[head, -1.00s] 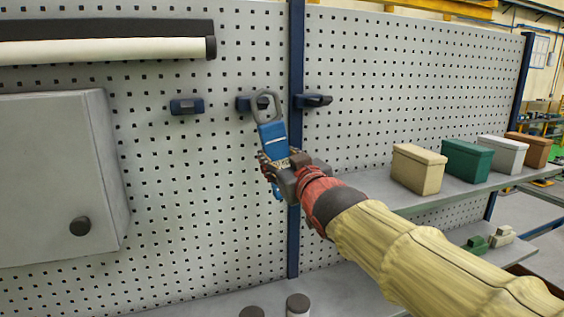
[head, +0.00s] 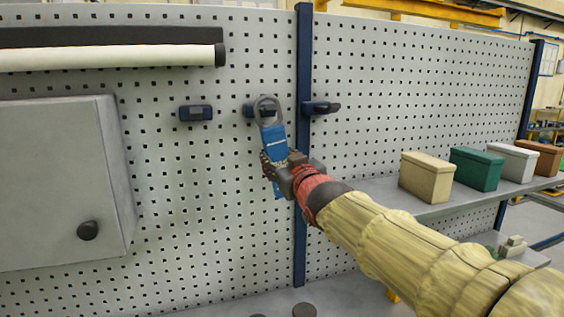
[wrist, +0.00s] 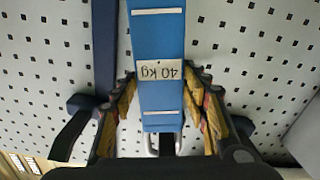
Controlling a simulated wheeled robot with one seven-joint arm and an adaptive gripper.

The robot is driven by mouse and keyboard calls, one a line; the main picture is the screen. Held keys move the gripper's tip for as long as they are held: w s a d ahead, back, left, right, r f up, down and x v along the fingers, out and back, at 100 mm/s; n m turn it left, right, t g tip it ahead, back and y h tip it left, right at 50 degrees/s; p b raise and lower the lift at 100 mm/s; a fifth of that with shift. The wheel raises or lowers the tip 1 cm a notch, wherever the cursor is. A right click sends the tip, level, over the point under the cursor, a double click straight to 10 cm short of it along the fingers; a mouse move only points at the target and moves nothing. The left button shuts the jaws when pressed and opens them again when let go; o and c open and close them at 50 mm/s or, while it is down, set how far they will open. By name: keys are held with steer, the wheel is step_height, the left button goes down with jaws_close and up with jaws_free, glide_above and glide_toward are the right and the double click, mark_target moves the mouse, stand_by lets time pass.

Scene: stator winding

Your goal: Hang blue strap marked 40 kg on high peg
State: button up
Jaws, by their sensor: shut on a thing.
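The blue strap (head: 275,146) has a grey metal ring (head: 266,104) at its upper end. My gripper (head: 277,170) is shut on the strap and holds it nearly upright, tilted a little, in front of the pegboard. In the head view the ring overlaps the middle dark peg (head: 250,111); I cannot tell whether the peg passes through the ring. In the wrist view the strap (wrist: 157,100) shows a white "40 kg" label (wrist: 160,72), upside down, between my fingers (wrist: 160,105).
Dark pegs stand to the left (head: 196,113) and right (head: 321,107) on the pegboard (head: 160,190). A blue post (head: 301,240) runs just right of the strap. A grey cabinet (head: 55,180) is at left. Several bins (head: 427,178) stand on a shelf at right.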

steer(key=shift+w+a+f, duration=0.1)
steer(key=shift+w+a, duration=0.1)
steer(key=shift+w, duration=0.5)
steer(key=shift+w+a+f+b, duration=0.15)
steer(key=shift+w+f+b, duration=0.3)
steer(key=shift+f+b, duration=0.4)
steer(key=shift+r, duration=0.1)
steer(key=o, duration=1.3)
steer(key=shift+c, duration=0.2)
steer(key=o, duration=0.3)
steer(key=shift+f, duration=0.2)
steer(key=shift+s, duration=0.1)
